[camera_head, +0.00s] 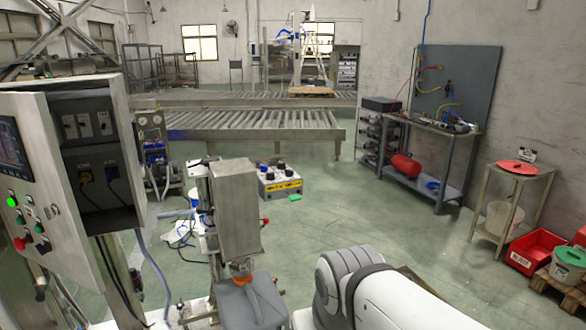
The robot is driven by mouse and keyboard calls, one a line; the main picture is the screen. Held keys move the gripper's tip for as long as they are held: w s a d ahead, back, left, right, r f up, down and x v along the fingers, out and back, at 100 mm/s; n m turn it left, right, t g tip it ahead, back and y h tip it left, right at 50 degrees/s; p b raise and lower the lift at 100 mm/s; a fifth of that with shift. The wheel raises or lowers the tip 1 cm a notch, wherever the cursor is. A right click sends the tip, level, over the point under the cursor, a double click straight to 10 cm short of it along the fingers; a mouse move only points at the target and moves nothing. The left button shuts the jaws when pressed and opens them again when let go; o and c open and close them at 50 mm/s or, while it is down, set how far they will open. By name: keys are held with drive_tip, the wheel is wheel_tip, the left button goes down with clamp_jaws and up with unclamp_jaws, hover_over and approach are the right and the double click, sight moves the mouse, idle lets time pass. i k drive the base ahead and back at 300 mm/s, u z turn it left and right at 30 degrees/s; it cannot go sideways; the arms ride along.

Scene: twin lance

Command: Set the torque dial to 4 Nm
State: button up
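I cannot tell which control is the torque dial, and no Nm scale can be read. A white and yellow box (279,182) with several dark knobs on top stands beyond the steel machine column (236,210). At left, an open control cabinet (95,145) holds small dark dials, too small to read. Its door panel (28,190) carries a screen, a lit green button and a red knob. My white arm shows at bottom centre; my gripper is not in view.
A roller conveyor (255,121) crosses the back. At right are a workbench (440,128) with hoses, a small table (518,174) with a red disc, and a red crate (537,252). Loose cables lie left of the column. The green floor (345,205) in the middle is clear.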

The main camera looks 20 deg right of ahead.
sight(270, 175)
drive_tip(key=z, duration=0.05)
drive_tip(key=i, duration=1)
drive_tip(key=z, duration=0.05)
